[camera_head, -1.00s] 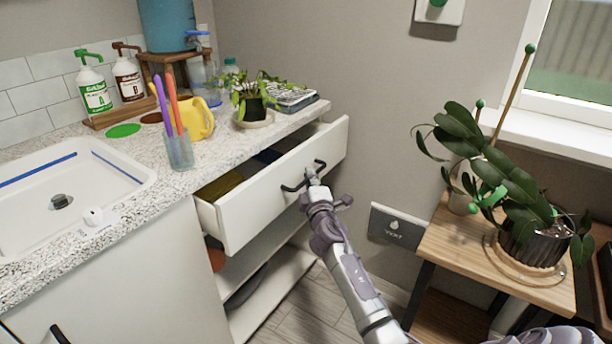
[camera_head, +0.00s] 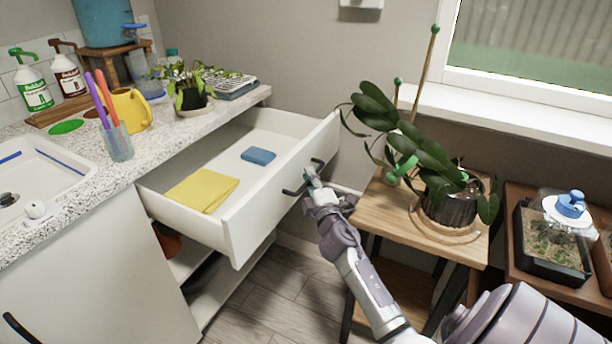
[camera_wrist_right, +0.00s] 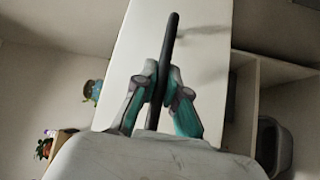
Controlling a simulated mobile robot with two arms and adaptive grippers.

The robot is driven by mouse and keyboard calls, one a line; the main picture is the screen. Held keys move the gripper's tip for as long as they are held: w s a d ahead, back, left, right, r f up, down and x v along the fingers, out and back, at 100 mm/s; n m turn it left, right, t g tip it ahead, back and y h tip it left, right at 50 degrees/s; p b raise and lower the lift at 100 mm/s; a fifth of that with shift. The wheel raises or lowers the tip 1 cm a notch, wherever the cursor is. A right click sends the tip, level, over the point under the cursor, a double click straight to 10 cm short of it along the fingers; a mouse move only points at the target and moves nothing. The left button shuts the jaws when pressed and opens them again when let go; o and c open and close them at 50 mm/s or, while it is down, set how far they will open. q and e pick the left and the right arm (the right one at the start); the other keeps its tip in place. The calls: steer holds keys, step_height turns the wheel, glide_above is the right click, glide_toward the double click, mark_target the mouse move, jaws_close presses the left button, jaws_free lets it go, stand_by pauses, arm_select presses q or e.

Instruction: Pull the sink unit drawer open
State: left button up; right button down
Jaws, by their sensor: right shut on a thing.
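The white sink unit drawer (camera_head: 262,208) stands far out from the unit under the speckled counter. A folded yellow cloth (camera_head: 202,190) and a blue sponge (camera_head: 258,156) lie inside it. Its black bar handle (camera_head: 296,190) is on the front panel; it also shows in the right wrist view (camera_wrist_right: 171,38). My right gripper (camera_head: 313,181) is at the handle. In the right wrist view its two fingers (camera_wrist_right: 162,88) are closed on the bar from both sides. My left gripper is not in view.
A wooden stand (camera_head: 390,212) with a large potted plant (camera_head: 450,205) is close to the right of the drawer front and my arm. A seed tray (camera_head: 550,245) stands further right. Open shelves (camera_head: 225,290) are below the drawer. Some floor (camera_head: 285,285) is clear.

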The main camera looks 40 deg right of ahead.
steer(key=shift+f, duration=0.1)
steer(key=c, duration=1.2)
jaws_free()
steer(key=v, duration=1.2)
